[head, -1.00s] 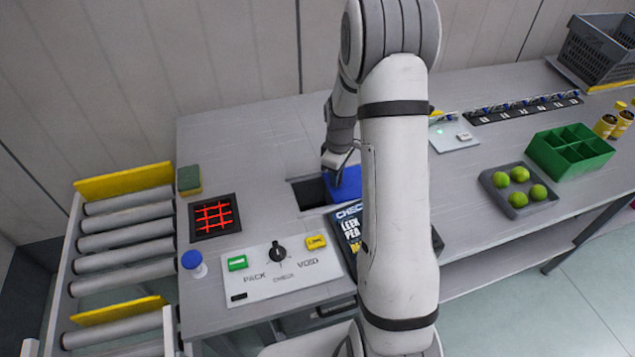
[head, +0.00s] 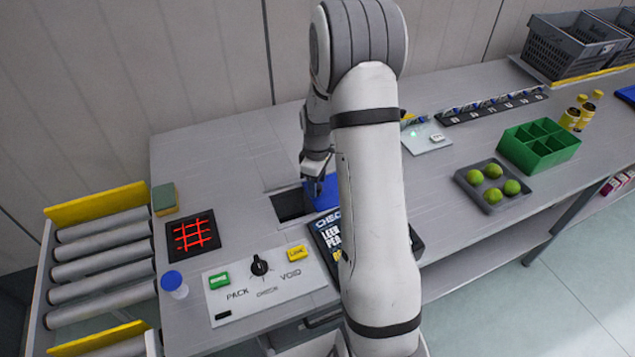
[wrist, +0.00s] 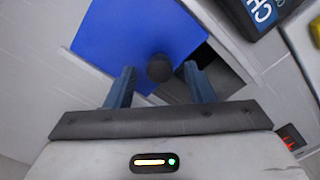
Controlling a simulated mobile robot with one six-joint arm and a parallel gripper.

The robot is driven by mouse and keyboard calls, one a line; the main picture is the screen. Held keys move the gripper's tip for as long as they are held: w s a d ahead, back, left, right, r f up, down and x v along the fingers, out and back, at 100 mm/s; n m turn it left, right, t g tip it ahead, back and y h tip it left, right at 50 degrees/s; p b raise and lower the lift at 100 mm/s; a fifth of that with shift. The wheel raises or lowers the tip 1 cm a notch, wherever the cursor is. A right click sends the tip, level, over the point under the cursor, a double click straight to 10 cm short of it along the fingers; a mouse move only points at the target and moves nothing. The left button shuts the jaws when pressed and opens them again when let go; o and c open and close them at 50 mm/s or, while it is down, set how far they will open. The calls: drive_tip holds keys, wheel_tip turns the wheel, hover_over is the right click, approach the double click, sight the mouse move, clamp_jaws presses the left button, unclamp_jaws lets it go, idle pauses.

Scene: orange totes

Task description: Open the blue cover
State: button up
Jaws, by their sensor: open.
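The blue cover (head: 323,194) lies on the bench beside and partly over a dark rectangular opening (head: 290,205), mostly hidden behind my arm in the head view. In the wrist view the blue cover (wrist: 135,35) is a flat panel with a round dark knob (wrist: 159,68) near its edge. Part of the dark opening (wrist: 205,70) shows to the right of the cover. My gripper (wrist: 160,80) is open, with one finger on each side of the knob. I cannot tell whether the fingers touch it. In the head view my gripper (head: 314,180) is at the cover.
A dark display (head: 330,240) stands close in front of the opening. A control panel (head: 265,280) with a knob and buttons lies front left. A red-lit scanner grid (head: 193,236) is to the left. A green divided bin (head: 540,145) and a tray of limes (head: 492,203) are to the right.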

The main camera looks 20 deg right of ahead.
wheel_tip(320, 180, up, 7)
drive_tip(key=shift+r+b, duration=0.2)
drive_tip(key=shift+b, duration=0.3)
drive_tip(key=shift+s+a+r, duration=0.15)
drive_tip(key=shift+r, duration=0.05)
drive_tip(key=s+a+r+m+t, duration=0.2)
drive_tip(key=s+a+r+m, duration=0.3)
drive_tip(key=s+r, duration=0.5)
drive_tip(key=s+a+r+m, duration=0.1)
drive_tip(key=s+a+m, duration=0.1)
drive_tip(key=s, duration=0.5)
drive_tip(key=s+a+r+m+t, duration=0.1)
drive_tip(key=s+a+r+m, duration=0.1)
drive_tip(key=s, duration=0.5)
drive_tip(key=shift+a, duration=0.8)
drive_tip(key=shift+c, duration=1.1)
drive_tip(key=shift+s, duration=0.1)
drive_tip(key=shift+c, duration=0.3)
